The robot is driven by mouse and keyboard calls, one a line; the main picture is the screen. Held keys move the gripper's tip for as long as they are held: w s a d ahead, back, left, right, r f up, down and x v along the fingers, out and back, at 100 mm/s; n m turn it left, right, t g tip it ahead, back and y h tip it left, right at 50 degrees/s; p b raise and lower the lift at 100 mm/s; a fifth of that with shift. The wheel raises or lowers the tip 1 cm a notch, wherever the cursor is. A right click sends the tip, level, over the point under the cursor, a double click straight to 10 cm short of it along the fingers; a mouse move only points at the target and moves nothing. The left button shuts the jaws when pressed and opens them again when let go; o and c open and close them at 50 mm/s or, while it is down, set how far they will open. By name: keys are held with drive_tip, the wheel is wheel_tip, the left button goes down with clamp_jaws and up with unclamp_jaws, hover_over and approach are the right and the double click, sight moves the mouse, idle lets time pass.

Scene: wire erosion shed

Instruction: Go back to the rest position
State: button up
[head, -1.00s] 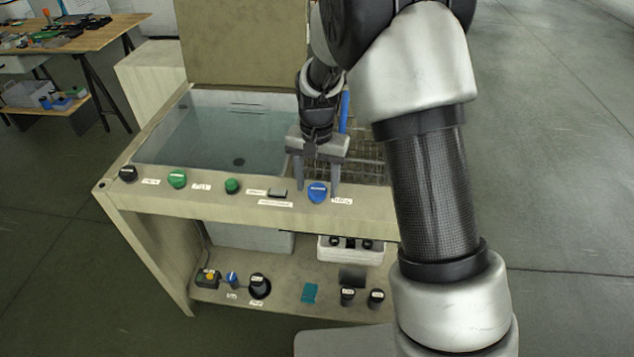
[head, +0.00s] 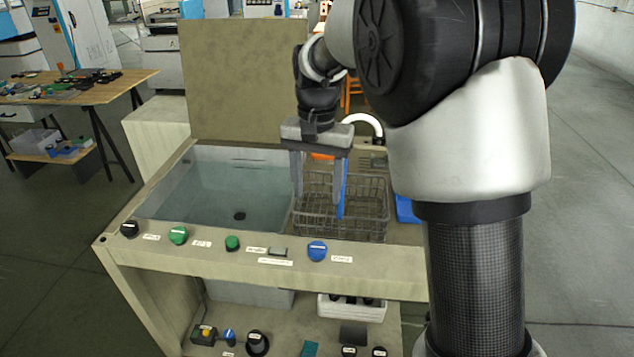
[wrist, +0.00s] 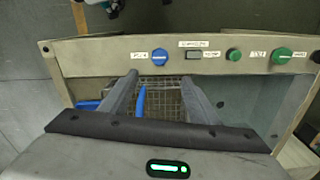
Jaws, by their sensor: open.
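The blue knob (head: 317,251) on the panel stands clear of the fingers. It also shows in the wrist view (wrist: 159,57).
A water-filled basin (head: 225,190) lies left of the wire basket (head: 365,210). Green knobs (head: 178,235) line the panel. A tall back panel (head: 240,80) rises behind. The lower shelf holds a white tray (head: 350,308). Open floor lies right.

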drive_tip(key=shift+r, duration=0.35)
drive_tip(key=s+d+r+n+t+p, duration=0.1)
drive_tip(key=s+d+r+t+p, duration=0.1)
drive_tip(key=s+r, duration=0.3)
drive_tip(key=s+d+r+n+t+p, duration=0.1)
drive_tip(key=s+d+r, duration=0.3)
drive_tip(key=s, duration=0.7)
drive_tip(key=s+d+r+n+t+p, duration=0.2)
drive_tip(key=s+d+r+p, duration=0.2)
drive_tip(key=s, duration=0.4)
drive_tip(key=shift+r+t, duration=0.3)
drive_tip(key=shift+r, duration=0.55)
